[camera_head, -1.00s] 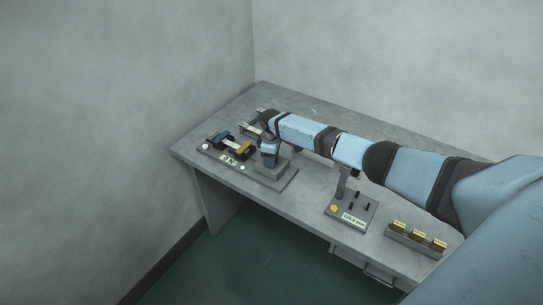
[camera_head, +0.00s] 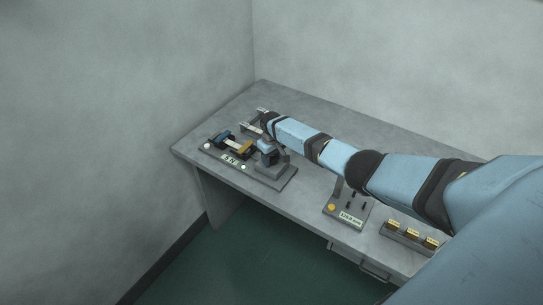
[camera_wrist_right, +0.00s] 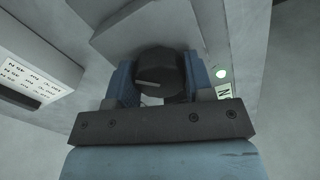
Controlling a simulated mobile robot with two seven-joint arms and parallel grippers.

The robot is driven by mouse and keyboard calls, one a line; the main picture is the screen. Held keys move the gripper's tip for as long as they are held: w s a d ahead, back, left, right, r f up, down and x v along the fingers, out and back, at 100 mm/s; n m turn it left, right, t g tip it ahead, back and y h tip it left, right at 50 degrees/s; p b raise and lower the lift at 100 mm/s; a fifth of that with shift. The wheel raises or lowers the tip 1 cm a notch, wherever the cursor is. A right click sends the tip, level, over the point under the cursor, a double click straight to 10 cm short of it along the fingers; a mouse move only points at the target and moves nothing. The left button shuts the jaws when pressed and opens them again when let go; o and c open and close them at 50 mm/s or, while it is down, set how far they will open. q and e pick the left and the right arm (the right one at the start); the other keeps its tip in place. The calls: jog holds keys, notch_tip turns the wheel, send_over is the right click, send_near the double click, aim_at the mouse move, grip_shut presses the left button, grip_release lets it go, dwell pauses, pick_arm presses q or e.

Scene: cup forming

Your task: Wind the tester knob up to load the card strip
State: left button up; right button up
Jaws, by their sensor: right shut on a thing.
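The tester (camera_head: 284,180) is a low grey unit at the left end of the table, with a small display plate (camera_head: 230,160) on its front edge marked N; the digits are too small to read surely. A blue clamp (camera_head: 219,138) and a yellow clamp (camera_head: 239,149) stand on it. The card strip between them is too small to make out. The dark round tester knob (camera_wrist_right: 160,68) has a pale pointer line. My right gripper (camera_wrist_right: 159,80) is shut around the knob, a finger on each side; in the head view it shows (camera_head: 268,157) over the tester's block. My left gripper is out of view.
A small stand with a yellow button (camera_head: 331,208) and several dark pegs is on the table's front middle. A rack with yellow blocks (camera_head: 412,235) lies further right. Grey walls close the far and left sides. My right arm spans the table.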

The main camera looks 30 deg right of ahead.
dwell(0.5)
jog(key=o, duration=0.9)
jog(key=shift+r, duration=0.1)
notch_tip(320, 180, up, 14)
jog(key=shift+f, duration=0.15)
dwell(0.8)
